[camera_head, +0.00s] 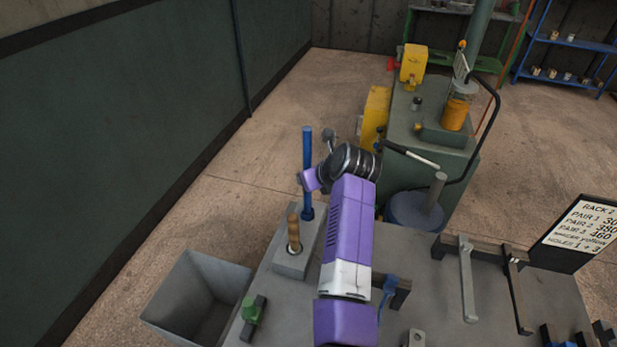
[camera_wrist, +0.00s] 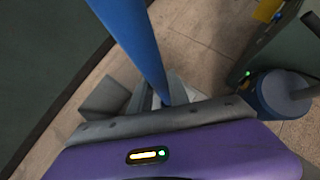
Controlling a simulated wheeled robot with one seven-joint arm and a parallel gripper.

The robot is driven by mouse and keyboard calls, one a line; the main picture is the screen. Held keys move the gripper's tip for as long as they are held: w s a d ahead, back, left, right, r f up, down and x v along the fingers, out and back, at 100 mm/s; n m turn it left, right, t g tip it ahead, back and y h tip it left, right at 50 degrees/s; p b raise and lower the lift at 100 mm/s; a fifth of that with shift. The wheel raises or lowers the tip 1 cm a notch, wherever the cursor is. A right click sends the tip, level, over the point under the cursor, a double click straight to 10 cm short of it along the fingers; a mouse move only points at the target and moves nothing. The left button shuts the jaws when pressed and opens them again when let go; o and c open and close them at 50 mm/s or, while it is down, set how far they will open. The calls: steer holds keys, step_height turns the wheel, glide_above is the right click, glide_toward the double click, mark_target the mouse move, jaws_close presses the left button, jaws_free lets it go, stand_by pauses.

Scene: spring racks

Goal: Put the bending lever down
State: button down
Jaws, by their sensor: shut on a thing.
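The bending lever, taken to be the long blue bar (camera_head: 307,150), stands nearly upright in my gripper (camera_head: 306,180) in the head view. My purple gripper is shut around it partway along its length. Its lower end, with a darker collar, is by a grey block (camera_head: 290,264) on the bench; I cannot tell whether it touches the block. In the wrist view the blue bar (camera_wrist: 138,40) runs down between my jaws (camera_wrist: 168,98), and its lower end is hidden.
A wooden-handled peg (camera_head: 293,232) stands in the grey block. An open grey bin (camera_head: 199,300) is at the bench's left. A green clamp (camera_head: 251,311), flat grey bars (camera_head: 467,280) and a rack sign (camera_head: 580,229) are nearby. A green machine (camera_head: 425,160) stands behind.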

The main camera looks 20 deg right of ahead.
steer(key=shift+f, duration=0.1)
steer(key=c, duration=1.3)
jaws_free()
steer(key=shift+f, duration=0.15)
steer(key=shift+o, duration=0.2)
steer(key=b+v, duration=0.1)
steer(key=v, duration=1.1)
steer(key=shift+b, duration=0.4)
steer(key=shift+a, duration=0.1)
